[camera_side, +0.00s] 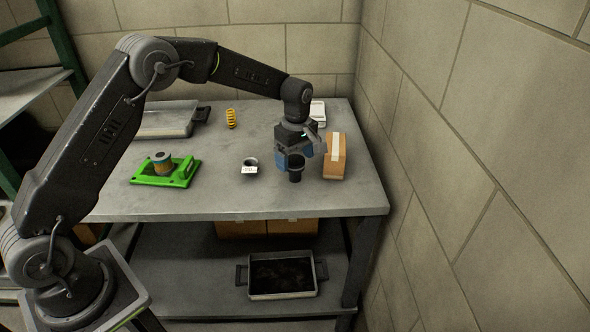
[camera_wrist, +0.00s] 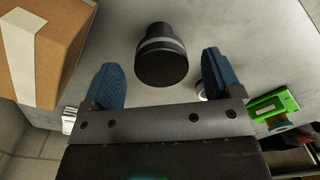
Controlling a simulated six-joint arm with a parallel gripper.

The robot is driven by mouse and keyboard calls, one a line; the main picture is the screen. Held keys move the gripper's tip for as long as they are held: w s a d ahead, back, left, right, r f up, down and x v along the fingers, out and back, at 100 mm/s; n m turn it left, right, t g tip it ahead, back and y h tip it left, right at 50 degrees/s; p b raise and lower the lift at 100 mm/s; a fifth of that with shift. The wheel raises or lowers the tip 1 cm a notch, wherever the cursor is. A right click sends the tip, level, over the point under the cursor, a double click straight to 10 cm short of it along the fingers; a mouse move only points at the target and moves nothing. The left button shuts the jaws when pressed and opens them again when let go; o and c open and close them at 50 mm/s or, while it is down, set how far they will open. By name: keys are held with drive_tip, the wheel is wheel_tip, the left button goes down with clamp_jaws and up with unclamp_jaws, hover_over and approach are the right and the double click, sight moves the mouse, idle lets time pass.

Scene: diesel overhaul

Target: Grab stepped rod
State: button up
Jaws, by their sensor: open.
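The stepped rod is a dark, upright cylinder with a wider top and a narrower lower part. In the side view the rod (camera_side: 295,172) stands on the table just in front of my gripper (camera_side: 299,158). In the wrist view the rod (camera_wrist: 161,66) shows a grey band and sits between and slightly beyond the two blue fingers of my gripper (camera_wrist: 160,80). The fingers are apart, with a visible gap on each side of the rod. My gripper is open and holds nothing. The rod's base is partly hidden by its own top in the wrist view.
A cardboard box (camera_side: 335,158) stands close to the right of my gripper. The table front is clear.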

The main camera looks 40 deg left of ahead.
sight(295, 159)
drive_tip(key=shift+s+f, duration=0.1)
drive_tip(key=shift+f, duration=1.4)
drive_tip(key=shift+c, duration=0.3)
drive_tip(key=c, duration=1.3)
drive_tip(key=shift+r, duration=0.15)
drive_tip(key=shift+c, duration=0.7)
drive_tip(key=shift+r, duration=0.15)
